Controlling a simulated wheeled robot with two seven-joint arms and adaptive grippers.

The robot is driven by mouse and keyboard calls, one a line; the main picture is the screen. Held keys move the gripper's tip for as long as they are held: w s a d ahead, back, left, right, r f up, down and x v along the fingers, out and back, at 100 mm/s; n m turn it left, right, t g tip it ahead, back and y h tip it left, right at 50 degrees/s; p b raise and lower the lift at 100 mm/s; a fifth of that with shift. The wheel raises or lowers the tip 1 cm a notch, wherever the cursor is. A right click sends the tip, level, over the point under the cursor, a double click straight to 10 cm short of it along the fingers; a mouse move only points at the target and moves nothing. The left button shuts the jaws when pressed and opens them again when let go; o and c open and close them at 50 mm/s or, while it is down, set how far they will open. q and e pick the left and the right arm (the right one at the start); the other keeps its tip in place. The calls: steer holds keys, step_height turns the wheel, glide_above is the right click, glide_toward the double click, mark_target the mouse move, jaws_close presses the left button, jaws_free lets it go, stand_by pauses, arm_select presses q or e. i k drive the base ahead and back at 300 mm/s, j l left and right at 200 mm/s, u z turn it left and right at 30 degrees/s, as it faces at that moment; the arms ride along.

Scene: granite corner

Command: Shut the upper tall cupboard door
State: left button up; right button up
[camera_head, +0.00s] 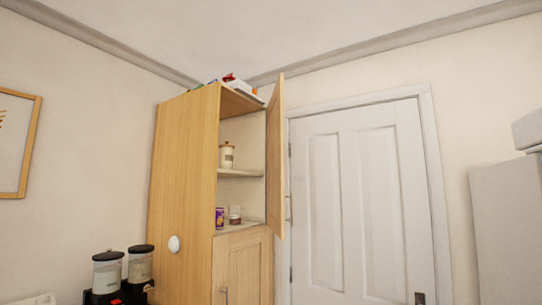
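The tall wooden cupboard (183,190) stands in the corner, left of the middle of the head view. Its upper door (275,155) is open, swung out on the right side and seen nearly edge-on. The upper compartment shows a cream jar (227,155) with a lid on the shelf (240,173), and a purple can (220,217) and a small brown jar (235,220) on its floor. The lower door (245,268) looks shut and has a metal handle (225,295). Neither of my grippers shows in the view.
A white panelled room door (362,205) is right of the cupboard, behind the open upper door. Items (240,86) lie on the cupboard top. Two dark-lidded dispensers (108,272) stand at the lower left. A pale grey unit (508,230) is at the right edge.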

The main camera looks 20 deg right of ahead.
mark_target(276, 219)
steer(key=i+l, duration=0.2)
steer(key=i, duration=0.25)
steer(key=i+l+u, duration=0.1)
steer(key=i, duration=0.3)
steer(key=i+l, duration=0.3)
steer(key=l, duration=0.15)
steer(key=i+l, duration=0.25)
steer(key=l, duration=0.2)
steer(key=i+l, duration=0.15)
steer(key=l, duration=0.25)
steer(key=i+l, duration=0.15)
steer(key=l, duration=0.2)
steer(key=i+l+u, duration=0.1)
steer(key=l, duration=0.3)
steer(key=i+l, duration=0.25)
steer(key=l, duration=0.15)
steer(key=k+j+z, duration=0.1)
steer(key=k+j, duration=0.25)
steer(key=j, duration=0.2)
steer(key=k+j+z, duration=0.15)
steer(key=k+j, duration=0.25)
steer(key=j, duration=0.15)
